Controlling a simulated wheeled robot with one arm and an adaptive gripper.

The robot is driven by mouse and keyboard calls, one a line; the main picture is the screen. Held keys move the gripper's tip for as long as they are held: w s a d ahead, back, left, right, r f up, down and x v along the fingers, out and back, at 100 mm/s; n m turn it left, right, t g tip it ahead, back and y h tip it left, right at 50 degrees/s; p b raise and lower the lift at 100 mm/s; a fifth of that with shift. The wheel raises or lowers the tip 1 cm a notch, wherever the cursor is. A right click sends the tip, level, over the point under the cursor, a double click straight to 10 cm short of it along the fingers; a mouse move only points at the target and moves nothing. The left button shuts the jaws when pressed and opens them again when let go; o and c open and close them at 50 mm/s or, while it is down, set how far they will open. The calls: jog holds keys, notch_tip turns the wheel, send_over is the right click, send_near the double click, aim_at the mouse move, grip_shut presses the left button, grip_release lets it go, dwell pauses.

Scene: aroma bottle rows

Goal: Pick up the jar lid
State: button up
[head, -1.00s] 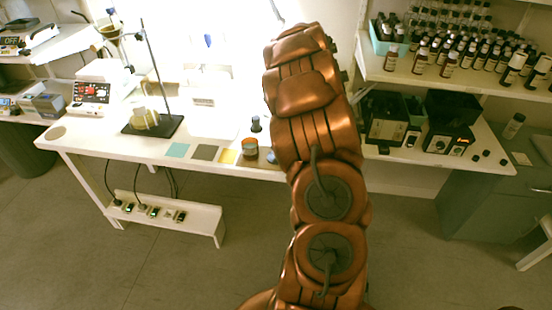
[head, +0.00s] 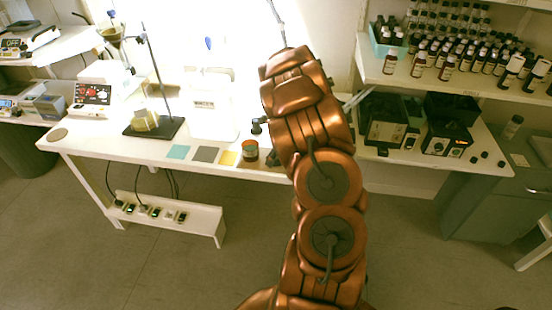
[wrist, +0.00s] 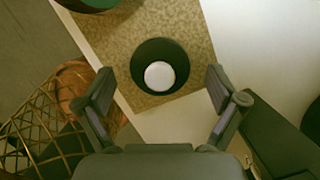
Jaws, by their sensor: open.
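The jar lid (wrist: 139,62) is a dark round piece with a pale disc in its middle. In the wrist view it lies on a speckled brown square (wrist: 182,28). My gripper (wrist: 160,88) is open and empty, with its two fingers apart on either side below the lid in the picture. I see no contact with the lid. An amber jar (head: 250,153) stands on the white table beside the yellow square in the head view. A round dark container with a green inside (wrist: 92,3) shows at the wrist view's top edge. My arm hides my gripper in the head view.
A small dark object (head: 257,126) stands behind the jar. A stand (head: 155,75) is farther left. Black devices (head: 387,120) and shelved bottles are right. A gold wire mesh (wrist: 35,125) shows lower left in the wrist view.

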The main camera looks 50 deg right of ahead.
jog(key=shift+c, duration=0.4)
jog(key=c, duration=1)
jog(key=shift+c, duration=0.2)
